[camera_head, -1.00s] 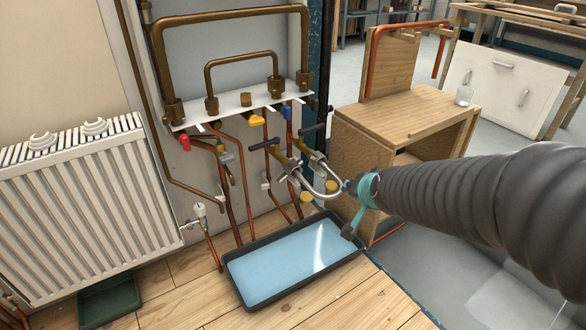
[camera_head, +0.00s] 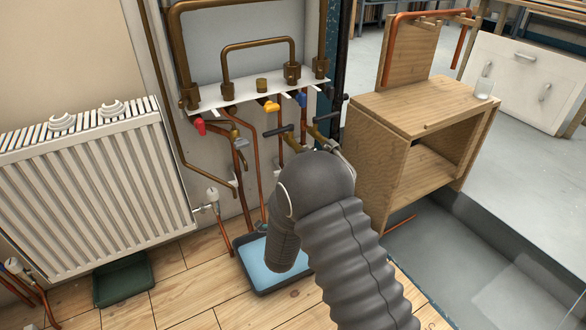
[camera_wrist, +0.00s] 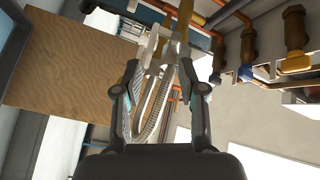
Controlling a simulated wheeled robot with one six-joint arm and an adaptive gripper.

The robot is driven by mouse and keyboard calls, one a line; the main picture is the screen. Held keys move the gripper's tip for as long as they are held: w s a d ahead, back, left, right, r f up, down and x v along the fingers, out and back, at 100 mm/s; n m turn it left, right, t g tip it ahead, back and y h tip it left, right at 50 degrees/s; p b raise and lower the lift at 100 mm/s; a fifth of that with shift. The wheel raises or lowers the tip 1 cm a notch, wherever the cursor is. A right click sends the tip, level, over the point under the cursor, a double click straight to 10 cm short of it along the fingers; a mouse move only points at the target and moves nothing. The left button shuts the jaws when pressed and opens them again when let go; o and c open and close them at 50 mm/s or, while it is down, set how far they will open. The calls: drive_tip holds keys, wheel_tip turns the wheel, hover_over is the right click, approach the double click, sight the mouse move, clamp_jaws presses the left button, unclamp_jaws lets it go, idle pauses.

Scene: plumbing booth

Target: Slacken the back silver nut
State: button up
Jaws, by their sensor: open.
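In the wrist view my gripper (camera_wrist: 160,70) is open, with one dark finger on each side of a silver braided hose (camera_wrist: 152,112). The hose rises between the fingers toward pale metal fittings and a brass part at the top. I cannot tell whether a finger touches anything. The silver nuts at the hose ends are too small and crowded to tell apart. In the head view my arm hides the gripper and most of the hose. Two brass valves with dark handles, the left one (camera_head: 280,131) and the right one (camera_head: 327,118), show just above my arm.
A blue-lined tray (camera_head: 252,270) lies on the floor below the pipes, partly hidden by my arm. A white radiator (camera_head: 95,190) stands at left. A wooden cabinet (camera_head: 425,115) stands close on the right. Brass pipework (camera_head: 258,44) runs above the valves.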

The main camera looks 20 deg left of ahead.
drive_tip(key=s+a+f+m+t, duration=0.1)
drive_tip(key=s+f+m+t, duration=0.1)
drive_tip(key=s+t, duration=0.15)
drive_tip(key=shift+h, duration=0.3)
drive_tip(key=x, duration=1.2)
drive_tip(key=shift+w+a+r, duration=0.1)
drive_tip(key=shift+w+a, duration=0.1)
drive_tip(key=shift+w, duration=0.15)
clamp_jaws()
